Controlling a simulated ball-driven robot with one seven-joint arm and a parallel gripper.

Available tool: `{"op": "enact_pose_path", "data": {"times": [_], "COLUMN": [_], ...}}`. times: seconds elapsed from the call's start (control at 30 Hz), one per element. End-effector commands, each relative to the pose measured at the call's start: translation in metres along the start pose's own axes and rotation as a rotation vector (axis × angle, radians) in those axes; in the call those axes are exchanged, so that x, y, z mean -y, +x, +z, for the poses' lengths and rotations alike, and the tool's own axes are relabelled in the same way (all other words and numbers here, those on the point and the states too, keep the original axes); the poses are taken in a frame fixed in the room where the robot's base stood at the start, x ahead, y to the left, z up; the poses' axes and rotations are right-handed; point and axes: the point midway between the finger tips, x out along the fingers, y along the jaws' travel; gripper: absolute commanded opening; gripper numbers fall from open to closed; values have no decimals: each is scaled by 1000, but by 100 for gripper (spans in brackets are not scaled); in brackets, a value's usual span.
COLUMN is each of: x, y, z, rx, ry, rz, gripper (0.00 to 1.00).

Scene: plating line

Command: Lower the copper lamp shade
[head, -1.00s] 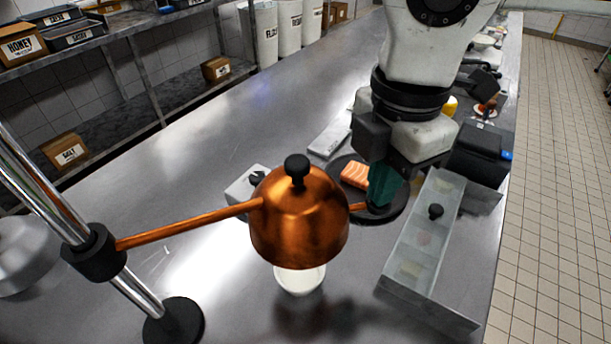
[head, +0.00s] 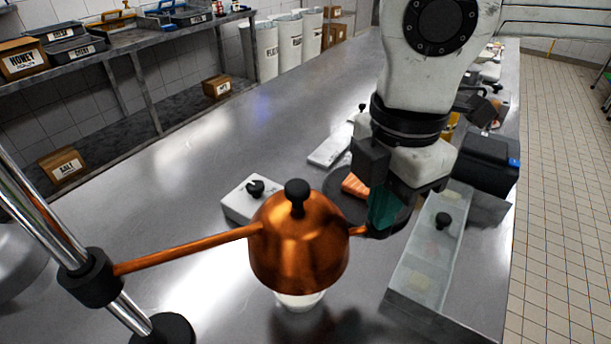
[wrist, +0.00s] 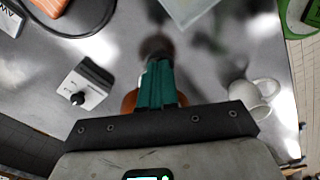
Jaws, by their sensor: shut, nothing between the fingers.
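The copper lamp shade (head: 298,250) hangs on a copper arm from a black collar (head: 88,277) on a chrome pole at the left. Its bottom edge is just above a white bowl (head: 300,301) and hides the upper part of it. A short copper handle stub (head: 357,231) sticks out from the shade's right side. My gripper (head: 385,210), with teal fingers, is shut at the stub's outer end, whose contact I cannot make out. In the wrist view the teal fingers (wrist: 158,75) are together, with bits of the copper shade (wrist: 129,103) behind them.
A white box with a black knob (head: 255,188) stands behind the shade. A dark plate (head: 338,190) with an orange piece of food (head: 355,186) lies behind my gripper. A clear lidded bin (head: 430,258) stands close at the right. A white mug (wrist: 262,97) shows in the wrist view.

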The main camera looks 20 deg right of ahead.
Motion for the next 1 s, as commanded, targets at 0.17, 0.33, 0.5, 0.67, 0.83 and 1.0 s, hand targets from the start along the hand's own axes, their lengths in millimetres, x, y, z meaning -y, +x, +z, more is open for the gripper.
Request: {"op": "enact_pose_path", "data": {"times": [0.17, 0.33, 0.5, 0.67, 0.83, 1.0], "x": [0, 0, 0, 0, 0, 0], "y": [3, -6, -19, -31, -43, -55], "z": [0, 0, 0, 0, 0, 0], "rx": [0, 1, 2, 1, 2, 1], "ry": [0, 0, 0, 1, 2, 1], "rz": [0, 0, 1, 1, 0, 1], "gripper": [0, 0, 0, 0, 0, 0]}}
